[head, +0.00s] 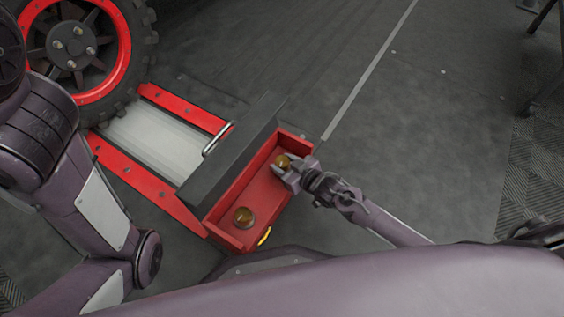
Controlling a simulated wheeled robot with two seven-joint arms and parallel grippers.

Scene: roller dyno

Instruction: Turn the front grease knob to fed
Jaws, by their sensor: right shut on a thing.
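A red open-topped box (265,199) on the end of the roller unit holds two round amber knobs. One knob (283,161) is at the far end of the box, and the other knob (244,217) is at the near end. My right gripper (281,167) reaches in from the right and is shut on the far knob, hiding part of it. No label or mark shows which knob is the front one or where fed lies. My left arm is folded at the left, with its gripper out of view.
A dark grey housing (232,150) with a metal handle (217,138) stands along the box's left side. A red-framed roller bed (152,139) lies beyond it, with a red-rimmed wheel (75,45) at upper left.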

